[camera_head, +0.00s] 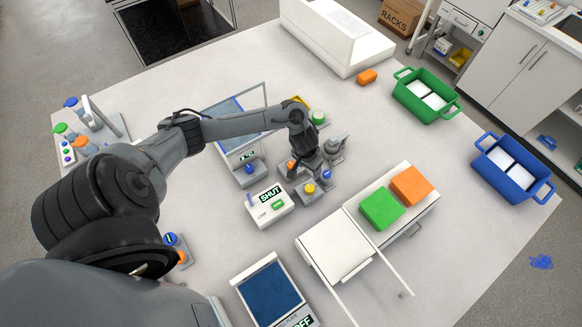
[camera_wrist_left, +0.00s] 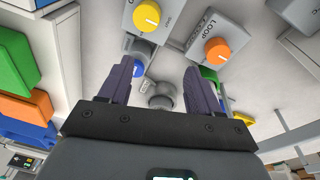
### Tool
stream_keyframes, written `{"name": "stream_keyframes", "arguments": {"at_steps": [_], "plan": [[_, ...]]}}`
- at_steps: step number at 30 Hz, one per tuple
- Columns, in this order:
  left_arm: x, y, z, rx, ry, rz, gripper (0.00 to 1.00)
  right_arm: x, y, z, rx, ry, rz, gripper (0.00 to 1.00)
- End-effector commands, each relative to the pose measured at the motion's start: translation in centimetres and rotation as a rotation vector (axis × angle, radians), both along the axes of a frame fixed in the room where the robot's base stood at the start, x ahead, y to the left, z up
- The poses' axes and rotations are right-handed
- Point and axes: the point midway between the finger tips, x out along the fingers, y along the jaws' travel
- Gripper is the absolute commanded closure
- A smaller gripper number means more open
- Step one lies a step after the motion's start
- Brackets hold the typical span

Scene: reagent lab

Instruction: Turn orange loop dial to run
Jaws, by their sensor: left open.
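The orange loop dial (camera_wrist_left: 217,51) sits on a grey box with the word LOOP, just beyond and right of my left fingertips in the left wrist view. It carries a white mark; which setting that points to is not readable. In the head view the orange dial (camera_head: 291,165) shows only in part beside my left gripper (camera_head: 309,167). In the left wrist view my left gripper (camera_wrist_left: 161,72) has its fingers apart with nothing held, clear of the dial. My right gripper is not in view.
A yellow dial (camera_wrist_left: 147,15) on a similar grey box is close by. A grey rounded fitting (camera_wrist_left: 160,97) shows between my fingers. A white box with a SHUT sign (camera_head: 270,207) stands in front. A drawer unit bears green (camera_head: 381,209) and orange (camera_head: 411,186) blocks at right.

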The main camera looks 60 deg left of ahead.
Motion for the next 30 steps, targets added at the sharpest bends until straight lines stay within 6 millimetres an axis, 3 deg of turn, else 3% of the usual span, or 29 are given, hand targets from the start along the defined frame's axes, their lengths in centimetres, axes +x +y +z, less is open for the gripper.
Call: {"name": "stream_keyframes", "arguments": {"at_steps": [1,3,6,9,14,22,30], "plan": [[-0.1,2.5,0.6,0.003,0.034,0.074,0.37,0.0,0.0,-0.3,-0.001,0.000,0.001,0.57],[-0.7,4.9,1.3,-0.005,0.084,0.169,0.37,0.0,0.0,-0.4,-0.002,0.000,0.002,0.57],[-1.5,7.2,2.2,-0.012,0.130,0.269,0.37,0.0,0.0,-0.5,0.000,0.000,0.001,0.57],[-1.9,8.3,2.3,-0.018,0.156,0.325,0.37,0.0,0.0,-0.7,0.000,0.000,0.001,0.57],[-2.2,8.5,0.9,-0.020,0.166,0.346,0.37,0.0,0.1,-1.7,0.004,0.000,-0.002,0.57],[-2.2,8.5,-3.4,-0.021,0.166,0.344,0.37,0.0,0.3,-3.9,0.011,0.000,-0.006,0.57],[-2.1,8.5,-6.7,-0.019,0.165,0.343,0.37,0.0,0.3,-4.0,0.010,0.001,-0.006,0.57]]}}
